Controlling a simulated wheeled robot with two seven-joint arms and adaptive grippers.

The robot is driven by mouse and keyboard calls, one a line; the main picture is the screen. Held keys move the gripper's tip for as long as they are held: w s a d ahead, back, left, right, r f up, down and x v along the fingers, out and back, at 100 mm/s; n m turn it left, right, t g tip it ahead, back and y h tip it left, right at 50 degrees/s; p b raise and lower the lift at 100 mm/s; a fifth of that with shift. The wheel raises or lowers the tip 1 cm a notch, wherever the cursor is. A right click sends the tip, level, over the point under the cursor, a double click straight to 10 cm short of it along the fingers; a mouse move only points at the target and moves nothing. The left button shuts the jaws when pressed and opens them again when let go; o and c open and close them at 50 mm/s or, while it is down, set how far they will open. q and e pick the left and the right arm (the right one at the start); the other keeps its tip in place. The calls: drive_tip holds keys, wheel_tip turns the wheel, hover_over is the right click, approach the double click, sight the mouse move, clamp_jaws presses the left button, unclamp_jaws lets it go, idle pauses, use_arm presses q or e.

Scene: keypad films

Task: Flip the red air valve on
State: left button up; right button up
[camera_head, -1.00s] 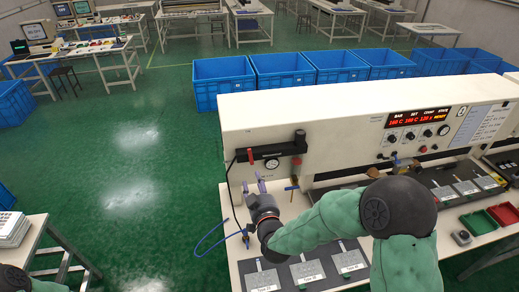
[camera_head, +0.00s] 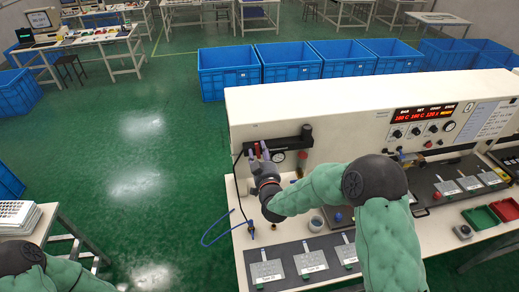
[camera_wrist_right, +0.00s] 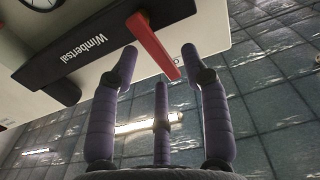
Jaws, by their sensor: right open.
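The red air valve shows in the right wrist view as a long red lever (camera_wrist_right: 152,46) slanting down from a black bar. My right gripper (camera_wrist_right: 160,62) is open, with two purple fingers either side of the lever's lower end and a third below it. I cannot tell whether any finger touches the lever. In the head view, my right gripper (camera_head: 260,150) is raised at the left end of the black bar (camera_head: 285,144), and its fingers largely cover the lever. My left arm shows at the bottom left, but its gripper is out of view.
The cream machine panel (camera_head: 330,110) stands right behind my right gripper. A round gauge (camera_head: 278,156) sits under the bar. A blue hose (camera_head: 215,232) loops at the bench's left edge. Grey plates (camera_head: 267,271) lie in front. Blue crates (camera_head: 228,72) stand behind the machine.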

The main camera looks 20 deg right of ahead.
drive_tip(key=shift+w+d, duration=0.15)
drive_tip(key=shift+w, duration=0.45)
clamp_jaws()
drive_tip(key=m+b, duration=0.1)
drive_tip(key=b, duration=0.2)
drive_tip(key=shift+d+f+b, duration=0.15)
drive_tip(key=shift+d+b, duration=0.05)
drive_tip(key=shift+b, duration=0.2)
drive_tip(key=shift+s+m+b, duration=0.1)
drive_tip(key=shift+m+b, duration=0.2)
drive_tip(key=shift+b, duration=0.1)
drive_tip(key=shift+d, duration=0.1)
unclamp_jaws()
